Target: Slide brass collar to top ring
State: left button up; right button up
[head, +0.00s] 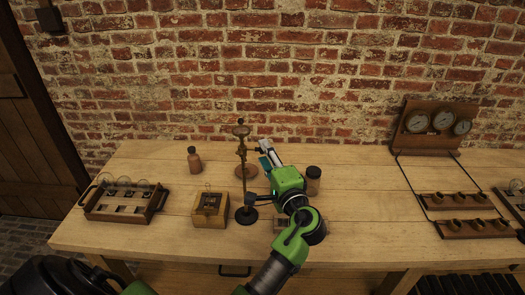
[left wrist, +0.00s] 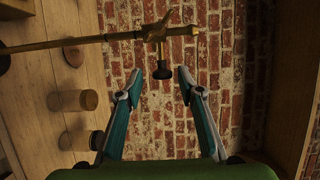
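A slim brass stand rod (head: 244,178) rises upright from a round black base (head: 247,214). The rod crosses the upper left wrist view sideways (left wrist: 90,40). A brass collar (left wrist: 157,31) sits on it near its upper end, with a stem ending in a black knob (left wrist: 162,73). The collar also shows in the head view (head: 243,150), small and hard to make out. My left gripper (head: 263,153) is just right of the rod at about collar height. Its fingers are spread (left wrist: 159,77), with the black knob between the tips in view; contact cannot be told. My right gripper is not in view.
A wooden box (head: 210,209) and a tray with glass globes (head: 123,213) stand left of the rod. A brown bottle (head: 195,161) is behind, a dark-lidded jar (head: 313,182) to the right. A gauge panel (head: 437,142) stands far right against the brick wall.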

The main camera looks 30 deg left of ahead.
pick_arm(q)
jog(key=v, duration=0.9)
jog(key=shift+s, duration=0.1)
